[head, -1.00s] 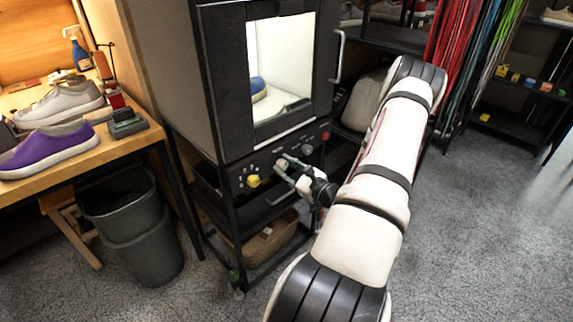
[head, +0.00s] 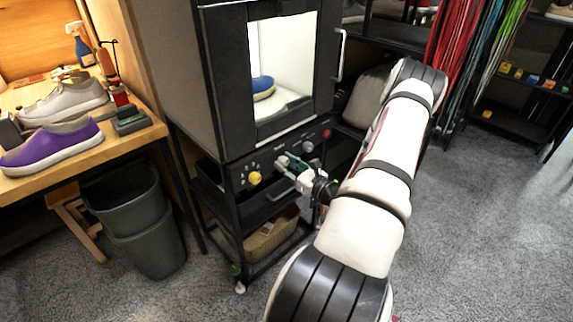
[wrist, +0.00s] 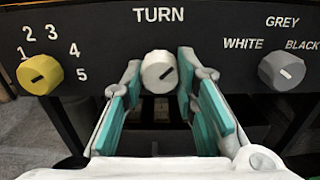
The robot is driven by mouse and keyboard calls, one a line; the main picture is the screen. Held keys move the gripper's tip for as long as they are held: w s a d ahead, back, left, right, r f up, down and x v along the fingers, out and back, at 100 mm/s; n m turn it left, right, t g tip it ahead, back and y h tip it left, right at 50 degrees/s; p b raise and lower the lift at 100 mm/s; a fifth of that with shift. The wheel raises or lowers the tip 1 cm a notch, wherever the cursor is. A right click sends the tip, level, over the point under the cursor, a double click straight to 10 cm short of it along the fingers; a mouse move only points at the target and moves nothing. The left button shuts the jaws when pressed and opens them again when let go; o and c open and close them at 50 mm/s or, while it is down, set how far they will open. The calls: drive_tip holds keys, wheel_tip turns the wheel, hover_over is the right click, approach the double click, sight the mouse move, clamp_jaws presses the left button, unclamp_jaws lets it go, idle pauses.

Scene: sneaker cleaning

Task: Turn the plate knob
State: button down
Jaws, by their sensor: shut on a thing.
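The white knob (wrist: 159,72) under the word TURN is in the middle of the black control panel (wrist: 104,28). A dark mark on its face slants up to the right. My gripper (wrist: 158,73) is shut on this knob, with one finger on its left and one on its right. In the head view my gripper (head: 284,163) reaches the panel from the right and mostly hides the knob. Above the panel, a blue shoe (head: 263,84) with a pale sole shows behind the window of the cabinet (head: 225,95).
A yellow knob (wrist: 40,74) numbered 1 to 5 is left of the gripper. A grey knob (wrist: 282,69) marked WHITE, GREY and BLACK is to the right. A bin (head: 135,220) and a bench with shoes stand at the left. The floor at right is open.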

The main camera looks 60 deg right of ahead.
drive_tip(key=c, duration=1.3)
unclamp_jaws()
drive_tip(key=shift+s, duration=0.1)
drive_tip(key=v, duration=1.2)
